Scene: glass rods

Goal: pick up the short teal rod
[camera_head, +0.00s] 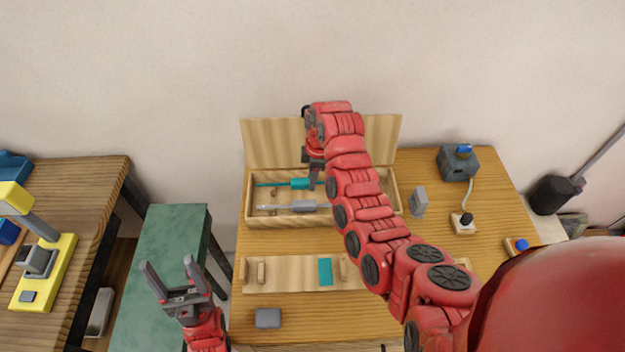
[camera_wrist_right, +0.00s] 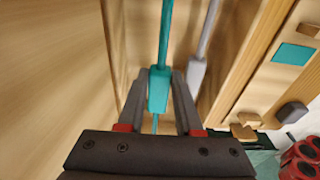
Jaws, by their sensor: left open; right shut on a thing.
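The teal rod (camera_head: 298,183) lies along the back part of an open wooden box (camera_head: 250,208), with its thicker teal section near my right gripper (camera_head: 313,184). In the right wrist view, my right gripper (camera_wrist_right: 160,85) is shut on this thicker section of the teal rod (camera_wrist_right: 158,92), still inside the box. A grey rod (camera_head: 303,206) lies in front of it in the box, and shows beside the right finger in the wrist view (camera_wrist_right: 196,72). My right arm hides part of the box. My left gripper (camera_head: 175,277) is open and empty above the green bench.
A wooden rack board (camera_head: 295,272) with a teal patch (camera_head: 325,271) lies in front of the box. A grey block (camera_head: 268,318) sits at the table's front left. A grey upright block (camera_head: 418,202) and a grey device (camera_head: 457,164) stand to the right. The green bench (camera_head: 160,240) is clear.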

